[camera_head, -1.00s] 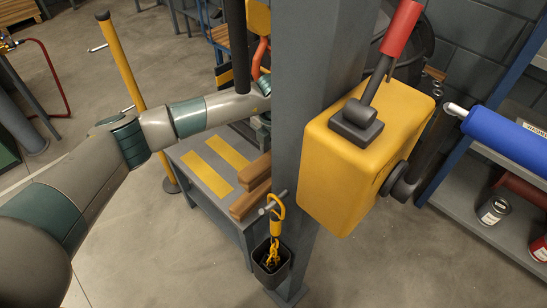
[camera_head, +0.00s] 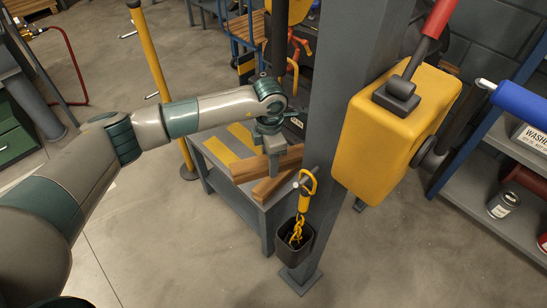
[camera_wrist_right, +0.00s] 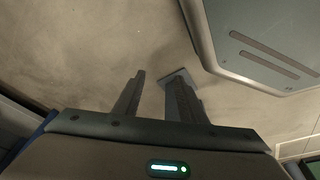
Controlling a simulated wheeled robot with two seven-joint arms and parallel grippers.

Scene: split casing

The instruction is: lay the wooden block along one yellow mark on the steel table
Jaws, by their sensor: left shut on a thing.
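My left gripper (camera_head: 273,170) points down over the steel table (camera_head: 212,176) and is shut on a wooden block (camera_head: 247,169). The block lies crosswise in the jaws, its left end toward the yellow marks. A second wooden block (camera_head: 266,190) lies just below it at the table's right side; I cannot tell whether the two touch. Two yellow marks show left of the held block: a near one (camera_head: 220,151) and a far one (camera_head: 241,134). My right gripper (camera_wrist_right: 156,78) shows in the right wrist view, its fingers apart with nothing between them.
A black bucket (camera_head: 295,240) with a yellow chain hangs at the column's near side. A yellow post (camera_head: 155,60) stands behind my left arm. Both marks look clear.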

